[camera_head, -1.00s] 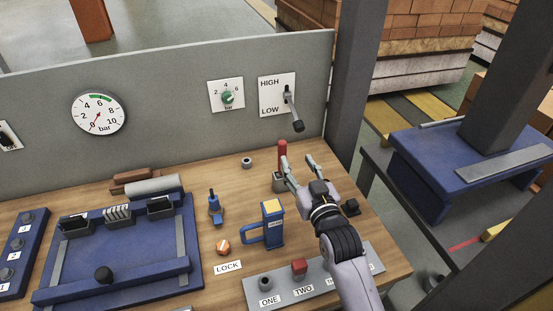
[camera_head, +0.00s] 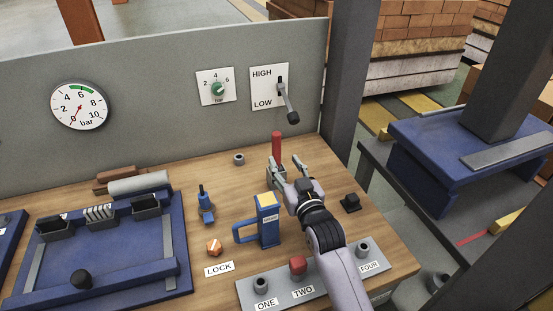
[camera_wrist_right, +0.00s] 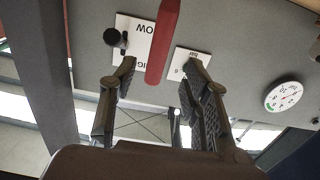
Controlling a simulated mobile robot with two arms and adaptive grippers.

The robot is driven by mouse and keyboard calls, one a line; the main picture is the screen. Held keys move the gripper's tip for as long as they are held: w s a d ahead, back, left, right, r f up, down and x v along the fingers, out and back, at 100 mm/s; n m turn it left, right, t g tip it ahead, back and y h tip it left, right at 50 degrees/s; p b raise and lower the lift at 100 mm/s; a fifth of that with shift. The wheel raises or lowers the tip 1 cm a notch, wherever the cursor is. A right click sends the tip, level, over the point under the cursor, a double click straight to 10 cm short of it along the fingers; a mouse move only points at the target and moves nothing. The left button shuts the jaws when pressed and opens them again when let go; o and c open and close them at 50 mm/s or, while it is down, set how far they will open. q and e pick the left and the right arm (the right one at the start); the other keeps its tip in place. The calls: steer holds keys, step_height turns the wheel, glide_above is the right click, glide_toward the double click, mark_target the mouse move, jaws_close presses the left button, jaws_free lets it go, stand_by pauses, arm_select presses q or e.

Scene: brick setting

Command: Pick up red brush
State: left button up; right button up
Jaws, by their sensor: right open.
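The red brush (camera_head: 276,146) shows as an upright red handle. Its lower end is at a small grey holder on the wooden bench, partly hidden by my gripper. My right gripper (camera_head: 284,162) is open, its two fingers pointing at the back panel just in front of the brush. In the right wrist view the red handle (camera_wrist_right: 163,40) comes down from the top edge, between the lines of the two spread fingers (camera_wrist_right: 160,75). I cannot tell whether a finger touches it. My left gripper is not in view.
A black lever (camera_head: 289,103) juts from the back panel above the brush. A button strip (camera_head: 278,289) lies in front.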

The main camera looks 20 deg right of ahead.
mark_target(278, 149)
steer(key=w, duration=0.3)
steer(key=shift+w+r+p, duration=0.15)
steer(key=shift+w+p, duration=0.1)
steer(key=shift+p, duration=0.05)
steer(key=w+p, duration=0.1)
steer(key=w, duration=0.2)
steer(key=shift+w+r, duration=0.1)
steer(key=shift+w, duration=0.7)
steer(key=shift+s, duration=0.1)
steer(key=shift+c, duration=0.5)
jaws_close()
